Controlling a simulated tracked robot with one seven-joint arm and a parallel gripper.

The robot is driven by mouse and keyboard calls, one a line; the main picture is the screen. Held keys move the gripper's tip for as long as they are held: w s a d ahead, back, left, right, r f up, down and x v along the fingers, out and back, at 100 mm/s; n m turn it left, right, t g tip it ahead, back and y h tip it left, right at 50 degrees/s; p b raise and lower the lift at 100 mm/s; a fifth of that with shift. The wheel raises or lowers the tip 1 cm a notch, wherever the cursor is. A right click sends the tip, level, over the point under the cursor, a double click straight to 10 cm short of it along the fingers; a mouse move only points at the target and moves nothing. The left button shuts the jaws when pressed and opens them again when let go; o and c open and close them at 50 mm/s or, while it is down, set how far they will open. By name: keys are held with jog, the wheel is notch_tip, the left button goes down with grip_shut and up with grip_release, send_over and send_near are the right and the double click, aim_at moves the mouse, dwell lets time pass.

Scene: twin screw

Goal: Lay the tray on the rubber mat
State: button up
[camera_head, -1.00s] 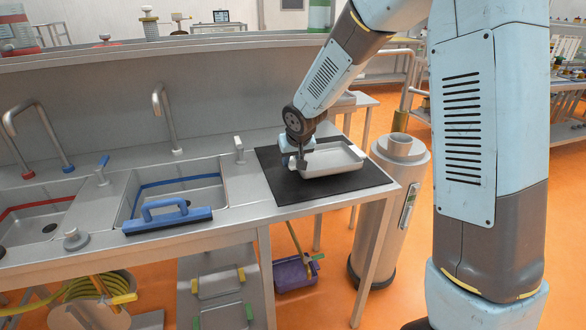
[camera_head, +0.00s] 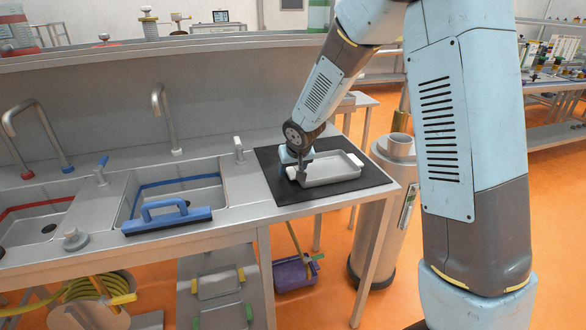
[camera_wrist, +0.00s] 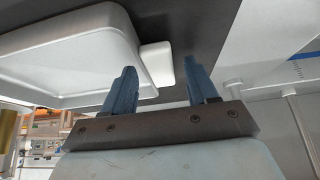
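The metal tray (camera_head: 332,168) is a shallow grey pan with pale end handles. It appears to lie flat on the black rubber mat (camera_head: 374,177), within its edges. My gripper (camera_head: 300,172) is low at the tray's left end. In the wrist view my gripper (camera_wrist: 160,82) has its two blue fingers spread apart. The tray's white handle (camera_wrist: 158,62) is between and just beyond the fingertips, with a gap to the right finger. The tray (camera_wrist: 75,50) and dark mat (camera_wrist: 195,25) fill the upper part of that view.
A blue squeegee (camera_head: 168,219) lies at the sink's front edge, left of the mat. A tap (camera_head: 163,115) and small lever (camera_head: 238,148) stand behind and left. A metal cylinder (camera_head: 382,215) stands past the table's right edge. Bare mat shows around the tray.

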jog(key=shift+r, duration=0.1)
jog(key=v, duration=1.2)
jog(key=s+d+r+m+h, duration=0.1)
jog(key=s+d+r, duration=0.5)
jog(key=s+d, duration=0.25)
jog(key=s+d+r+m+h, duration=0.1)
jog(key=s+d+r, duration=0.4)
jog(key=s+d, duration=0.3)
jog(key=s+d+r+m, duration=0.1)
jog(key=s+d, duration=0.2)
jog(key=s, duration=0.9)
jog(key=shift+d, duration=0.2)
